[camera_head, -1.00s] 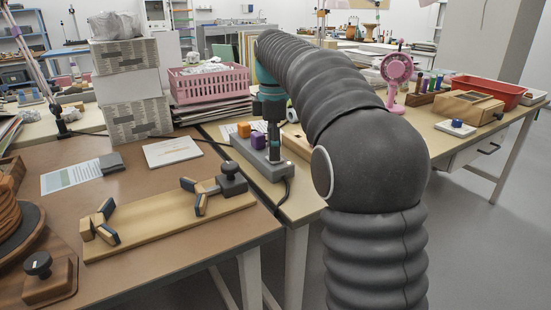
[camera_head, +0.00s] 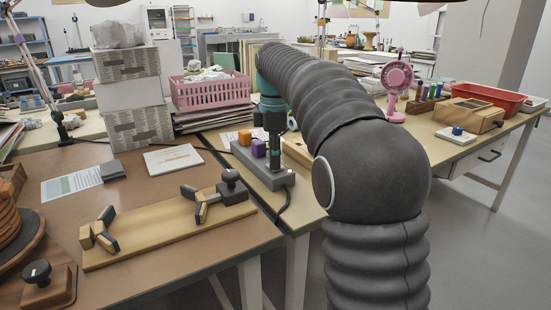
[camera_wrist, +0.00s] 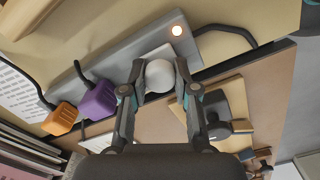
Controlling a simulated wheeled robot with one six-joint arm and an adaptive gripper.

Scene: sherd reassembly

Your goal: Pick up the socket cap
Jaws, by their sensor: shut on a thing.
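The socket cap (camera_wrist: 159,76) is a pale, rounded piece between my fingertips in the wrist view. My gripper (camera_wrist: 160,82) is shut on it, with one finger on each side. It is at the grey power strip (camera_wrist: 108,83), over a lighter square there; I cannot tell whether the cap is seated or lifted clear. In the head view my gripper (camera_head: 274,160) points down at the near part of the strip (camera_head: 262,176), and the cap is not discernible there.
An orange plug (camera_wrist: 61,118) and a purple plug (camera_wrist: 98,101) stand in the strip beside my gripper. A dark cable leaves the strip's end. A wooden board (camera_head: 150,235) with a dark clamp lies on the brown table. A pink crate (camera_head: 210,92) stands behind.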

